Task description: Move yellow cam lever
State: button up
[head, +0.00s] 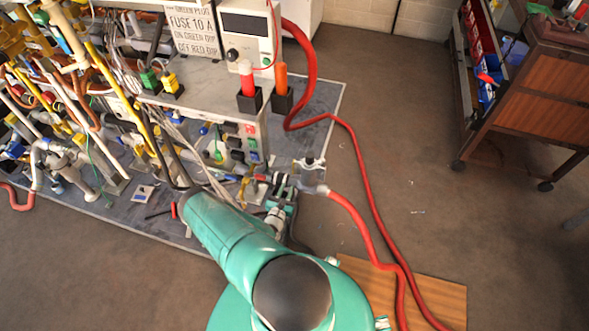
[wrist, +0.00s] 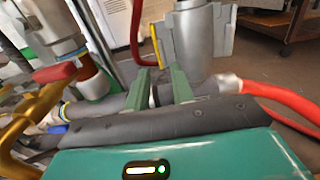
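A thin yellow lever (wrist: 156,46) shows in the wrist view, upright against the left side of a grey metal coupling (wrist: 190,42). My gripper (wrist: 160,78) has two green fingers standing apart with a gap between them. The lever appears just beyond and above this gap, and I see nothing held. Whether a finger touches the lever I cannot tell. In the head view the coupling (head: 311,174) sits at the end of a red hose, with my gripper (head: 284,184) close to its left. The yellow lever cannot be made out there.
A red hose (head: 362,228) runs from the coupling across the floor. A crowded rack of pipes and yellow rods (head: 75,95) stands left. A yellow pipe with a red knob (wrist: 55,72) is left of my gripper. A wooden cart (head: 545,85) stands right; floor between is mostly clear.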

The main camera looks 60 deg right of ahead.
aim_at(294, 169)
jog(key=d, duration=0.3)
jog(key=w+d, duration=0.1)
jog(key=d, duration=0.6)
jog(key=shift+w+d, duration=0.2)
jog(key=shift+w, duration=0.2)
grip_shut()
